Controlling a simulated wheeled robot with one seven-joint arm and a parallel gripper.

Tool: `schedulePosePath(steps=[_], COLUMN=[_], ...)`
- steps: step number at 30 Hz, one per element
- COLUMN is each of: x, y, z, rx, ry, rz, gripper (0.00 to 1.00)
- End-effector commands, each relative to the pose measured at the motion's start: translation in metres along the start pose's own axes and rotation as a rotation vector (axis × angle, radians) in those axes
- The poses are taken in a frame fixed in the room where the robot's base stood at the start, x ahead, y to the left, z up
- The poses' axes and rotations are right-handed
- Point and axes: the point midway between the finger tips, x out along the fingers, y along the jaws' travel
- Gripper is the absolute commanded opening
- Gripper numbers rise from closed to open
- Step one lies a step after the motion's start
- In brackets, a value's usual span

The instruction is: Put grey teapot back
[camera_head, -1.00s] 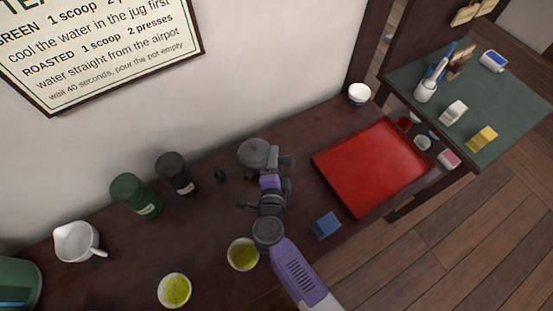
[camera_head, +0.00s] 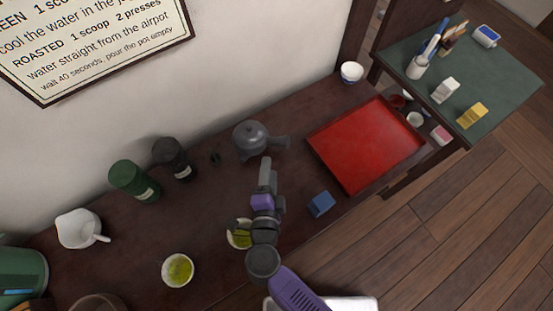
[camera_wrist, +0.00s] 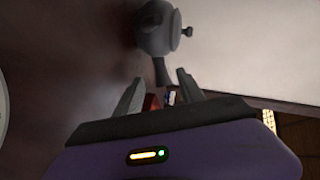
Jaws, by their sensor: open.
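The grey teapot (camera_head: 252,139) stands upright on the dark wooden counter (camera_head: 217,205), near the wall, with its handle pointing right. My gripper (camera_head: 265,165) is open and empty, in front of the teapot and apart from it. In the wrist view the teapot (camera_wrist: 157,30) shows at the top, beyond the open fingers (camera_wrist: 162,95), with its handle toward them.
A red tray (camera_head: 365,145) lies right of the teapot, and a blue block (camera_head: 321,204) is in front. Cups of green tea (camera_head: 178,270) stand at the front; one is partly behind my arm. Dark (camera_head: 174,158) and green canisters (camera_head: 134,181) stand left.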

Motion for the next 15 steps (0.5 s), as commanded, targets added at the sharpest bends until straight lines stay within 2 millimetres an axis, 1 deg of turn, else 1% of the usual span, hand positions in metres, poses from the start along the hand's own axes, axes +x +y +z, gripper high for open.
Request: schedulePosePath(steps=[8,10,11,14,15], x=[-0.003,-0.005,-0.007,-0.021,-0.030], y=[0.000,0.001,0.001,0.002,0.001], z=[-0.001,-0.006,-0.011,-0.039,-0.054], rx=[0.000,-0.006,-0.013,-0.055,-0.083], ry=[0.001,0.005,0.009,0.033,0.046], rz=[-0.001,-0.007,-0.013,-0.053,-0.077], gripper=[0.46,0.46,0.46,0.46,0.46])
